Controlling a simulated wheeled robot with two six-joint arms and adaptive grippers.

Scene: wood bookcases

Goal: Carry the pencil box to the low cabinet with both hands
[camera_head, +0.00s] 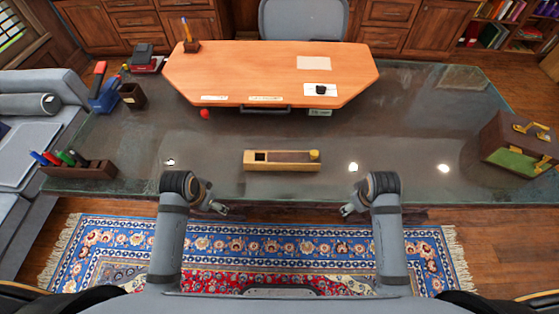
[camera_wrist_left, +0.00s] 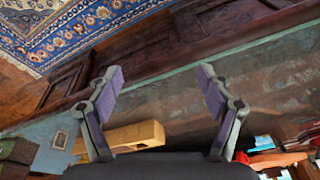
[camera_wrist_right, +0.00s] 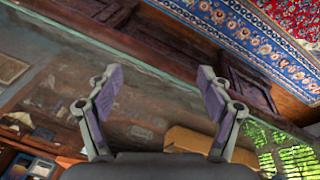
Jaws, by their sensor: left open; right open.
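The pencil box (camera_head: 282,165) is a long, light wooden box near the front edge of the glass-topped desk (camera_head: 370,180). It has a dark square opening at its left and a yellow knob at its right. It also shows in the left wrist view (camera_wrist_left: 130,138) and the right wrist view (camera_wrist_right: 190,142). My left gripper (camera_head: 224,210) is open and empty, in front of the desk and left of the box. My right gripper (camera_head: 345,211) is open and empty, in front and right of it. Wooden cabinets (camera_head: 395,12) line the back; which is the low one, I cannot tell.
An orange wooden board (camera_head: 260,65) lies behind the box. A pen holder (camera_head: 78,168) stands at the desk's left, a brown and green case (camera_head: 515,145) at its right. A grey chair (camera_head: 302,18) is behind the desk, a sofa (camera_head: 35,140) left. A patterned rug (camera_head: 310,240) lies in front.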

